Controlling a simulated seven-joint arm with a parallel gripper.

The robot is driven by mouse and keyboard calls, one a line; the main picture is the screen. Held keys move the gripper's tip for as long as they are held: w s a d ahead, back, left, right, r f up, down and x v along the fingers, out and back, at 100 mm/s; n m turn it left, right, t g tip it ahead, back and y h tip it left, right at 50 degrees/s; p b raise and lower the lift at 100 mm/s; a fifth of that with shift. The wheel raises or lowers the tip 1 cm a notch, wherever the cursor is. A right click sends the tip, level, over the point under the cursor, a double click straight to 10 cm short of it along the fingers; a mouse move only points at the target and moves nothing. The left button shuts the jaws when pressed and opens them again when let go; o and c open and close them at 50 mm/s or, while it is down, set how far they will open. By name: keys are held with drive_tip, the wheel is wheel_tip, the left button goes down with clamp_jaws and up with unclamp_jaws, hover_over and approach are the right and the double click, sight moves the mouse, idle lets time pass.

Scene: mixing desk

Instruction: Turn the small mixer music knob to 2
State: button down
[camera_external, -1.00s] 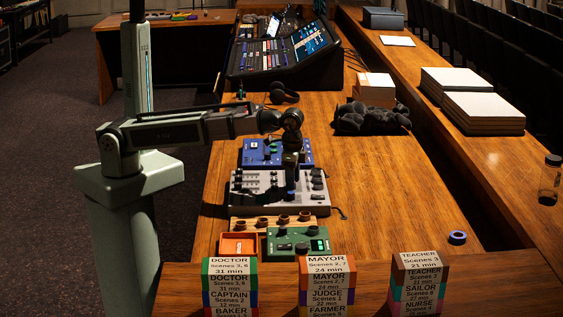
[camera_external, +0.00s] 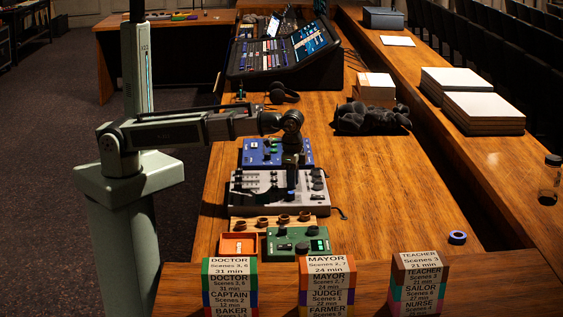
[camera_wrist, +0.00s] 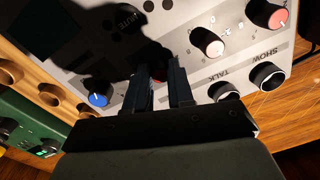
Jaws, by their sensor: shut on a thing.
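The small mixer (camera_external: 245,200) is a light grey box with knobs and faders on the wooden desk. In the wrist view its panel (camera_wrist: 100,50) fills the upper part. My gripper (camera_wrist: 159,75) points down at the panel and is shut on a reddish knob (camera_wrist: 158,73), mostly hidden between the dark fingers. The label and pointer of this knob cannot be read. My gripper also shows over the mixer in the external view (camera_external: 290,178). A blue knob (camera_wrist: 98,99) lies left of the fingers.
Right of the fingers are a white-and-red knob (camera_wrist: 207,43), another (camera_wrist: 266,14), and black knobs by TALK (camera_wrist: 223,92) and SHOW (camera_wrist: 267,76). A blue box (camera_external: 255,152) stands behind the mixer. A green box (camera_external: 284,244) and orange tray (camera_external: 238,243) stand in front.

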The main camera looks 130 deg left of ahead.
drive_tip(key=shift+n, duration=0.3)
drive_tip(key=n, duration=1.1)
idle(0.6)
drive_tip(key=c, duration=1)
unclamp_jaws()
drive_tip(key=shift+r, duration=0.1)
drive_tip(key=r, duration=1.3)
drive_tip(key=shift+w+r, duration=0.3)
